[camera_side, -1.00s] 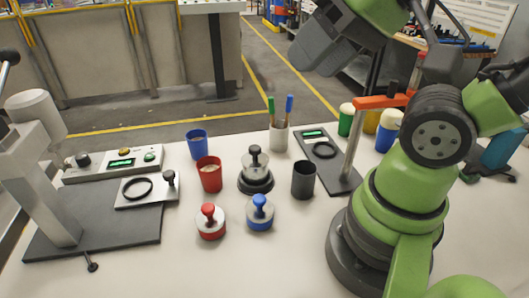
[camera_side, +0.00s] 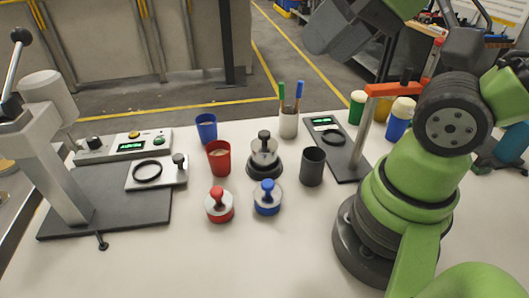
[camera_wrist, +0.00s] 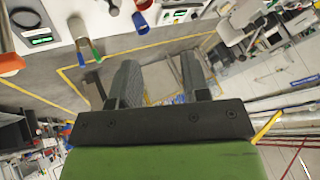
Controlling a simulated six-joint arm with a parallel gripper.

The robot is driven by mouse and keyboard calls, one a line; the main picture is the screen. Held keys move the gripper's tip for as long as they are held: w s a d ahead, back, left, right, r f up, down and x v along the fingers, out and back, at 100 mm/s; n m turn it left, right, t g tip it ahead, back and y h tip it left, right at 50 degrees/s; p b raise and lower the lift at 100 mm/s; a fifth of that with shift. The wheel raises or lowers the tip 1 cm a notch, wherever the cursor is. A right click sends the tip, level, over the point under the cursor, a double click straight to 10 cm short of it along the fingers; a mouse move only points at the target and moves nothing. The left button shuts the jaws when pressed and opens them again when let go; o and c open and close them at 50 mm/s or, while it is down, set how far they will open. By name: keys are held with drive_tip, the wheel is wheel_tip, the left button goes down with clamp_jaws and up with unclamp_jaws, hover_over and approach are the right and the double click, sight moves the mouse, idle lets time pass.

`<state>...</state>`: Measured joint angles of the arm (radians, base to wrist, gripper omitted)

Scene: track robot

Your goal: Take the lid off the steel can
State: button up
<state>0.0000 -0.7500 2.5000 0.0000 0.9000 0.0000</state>
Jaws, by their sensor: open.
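The steel can (camera_side: 264,160) stands upright near the middle of the white table in the side view, in a dark round base. Its lid, with a black knob (camera_side: 264,136), sits on top. My gripper (camera_side: 330,35) is high at the upper right of the side view, well above and behind the can and apart from it. In the wrist view my gripper (camera_wrist: 160,80) shows two dark fingers spread apart with nothing between them. I cannot make out the steel can clearly in the wrist view.
Close around the can stand a red cup (camera_side: 219,159), a dark cup (camera_side: 312,167), a red-knobbed pot (camera_side: 219,208) and a blue-knobbed pot (camera_side: 267,201). A pen holder (camera_side: 289,123) is behind. A lever press (camera_side: 60,150) stands left. The table front is clear.

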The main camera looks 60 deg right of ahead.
drive_tip(key=o, duration=0.3)
drive_tip(key=g+h, duration=0.3)
drive_tip(key=g, duration=0.3)
hover_over(265, 132)
wheel_tip(265, 132, down, 18)
drive_tip(key=shift+s+a+f, duration=0.15)
drive_tip(key=shift+m, duration=0.3)
drive_tip(key=shift+f, duration=2.8)
